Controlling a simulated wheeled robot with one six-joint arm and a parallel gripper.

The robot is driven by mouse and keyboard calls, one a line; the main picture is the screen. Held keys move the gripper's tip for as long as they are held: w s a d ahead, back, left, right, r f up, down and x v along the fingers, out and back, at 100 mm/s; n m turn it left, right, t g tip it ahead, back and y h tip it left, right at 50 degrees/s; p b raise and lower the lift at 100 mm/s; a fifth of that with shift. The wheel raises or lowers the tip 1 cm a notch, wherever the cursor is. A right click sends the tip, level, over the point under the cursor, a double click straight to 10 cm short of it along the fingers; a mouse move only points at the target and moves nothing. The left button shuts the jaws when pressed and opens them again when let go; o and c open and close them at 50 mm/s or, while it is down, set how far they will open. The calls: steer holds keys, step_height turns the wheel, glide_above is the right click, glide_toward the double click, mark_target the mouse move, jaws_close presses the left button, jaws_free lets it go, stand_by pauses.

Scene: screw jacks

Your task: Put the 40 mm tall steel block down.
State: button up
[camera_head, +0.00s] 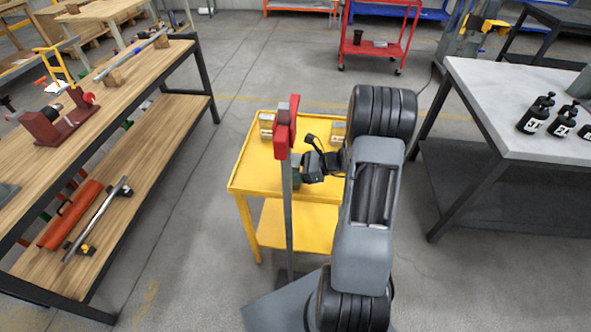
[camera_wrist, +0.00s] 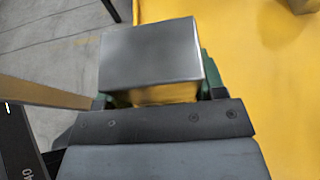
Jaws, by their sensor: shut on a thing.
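The steel block (camera_wrist: 150,52) is a plain grey box with a smooth top face in the wrist view. My gripper (camera_head: 302,170) is shut on it, with green finger pads showing at its left and right sides. I cannot make out the block clearly there. The yellow cart surface also shows in the wrist view (camera_wrist: 285,85). I cannot tell whether the block touches the cart.
The red-topped post (camera_head: 287,130) stands close to my gripper. Small blocks (camera_head: 267,125) sit at the cart's back edge. A red cart (camera_head: 372,48) is behind.

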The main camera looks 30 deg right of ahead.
steer(key=shift+f+b, duration=0.4)
steer(key=shift+f, duration=0.1)
steer(key=o, duration=1.6)
steer(key=shift+f, duration=0.1)
steer(key=shift+s, duration=0.1)
